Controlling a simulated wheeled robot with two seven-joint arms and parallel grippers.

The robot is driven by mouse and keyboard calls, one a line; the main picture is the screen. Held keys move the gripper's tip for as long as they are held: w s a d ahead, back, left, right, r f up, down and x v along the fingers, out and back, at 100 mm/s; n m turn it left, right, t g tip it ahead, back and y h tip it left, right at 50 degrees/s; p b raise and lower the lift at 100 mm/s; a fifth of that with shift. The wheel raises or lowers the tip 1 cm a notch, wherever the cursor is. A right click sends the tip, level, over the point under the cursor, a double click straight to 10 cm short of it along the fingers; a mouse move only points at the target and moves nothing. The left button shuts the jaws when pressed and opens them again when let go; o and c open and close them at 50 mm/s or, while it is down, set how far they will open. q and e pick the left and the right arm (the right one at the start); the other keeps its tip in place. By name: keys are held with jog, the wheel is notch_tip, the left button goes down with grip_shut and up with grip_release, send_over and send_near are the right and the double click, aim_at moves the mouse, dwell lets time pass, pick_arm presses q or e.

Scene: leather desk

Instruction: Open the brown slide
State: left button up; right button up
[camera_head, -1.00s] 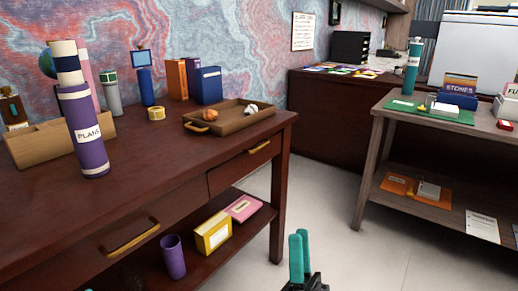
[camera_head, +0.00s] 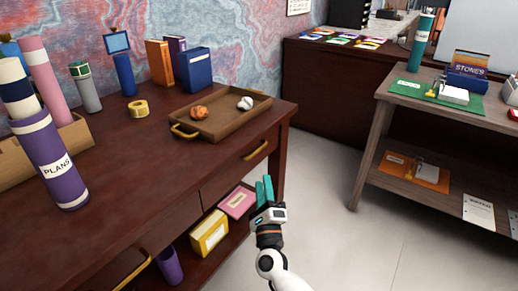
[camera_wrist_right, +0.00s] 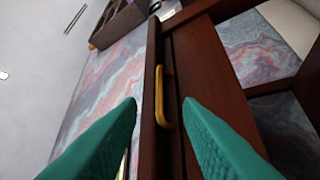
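The brown desk has a right drawer (camera_head: 225,177) with a brass handle (camera_head: 256,150), and the drawer front looks flush with the desk. A second brass handle (camera_head: 136,272) is on the left drawer, cut off by the bottom edge. My right gripper (camera_head: 264,188) is in front of the right drawer, just below its handle. In the right wrist view, its teal fingers (camera_wrist_right: 160,101) are spread apart. The brass handle (camera_wrist_right: 160,97) shows beyond and between the fingertips, with no clear contact. My left gripper is not in view.
A wooden tray (camera_head: 210,125) with two small objects stands on the desk above the right drawer. A yellow box (camera_head: 209,234) and a pink box (camera_head: 237,202) lie on the shelf below. The floor (camera_head: 330,240) to the right is clear.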

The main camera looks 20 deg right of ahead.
jog(key=x, duration=1)
jog(key=shift+b, duration=0.3)
grip_shut()
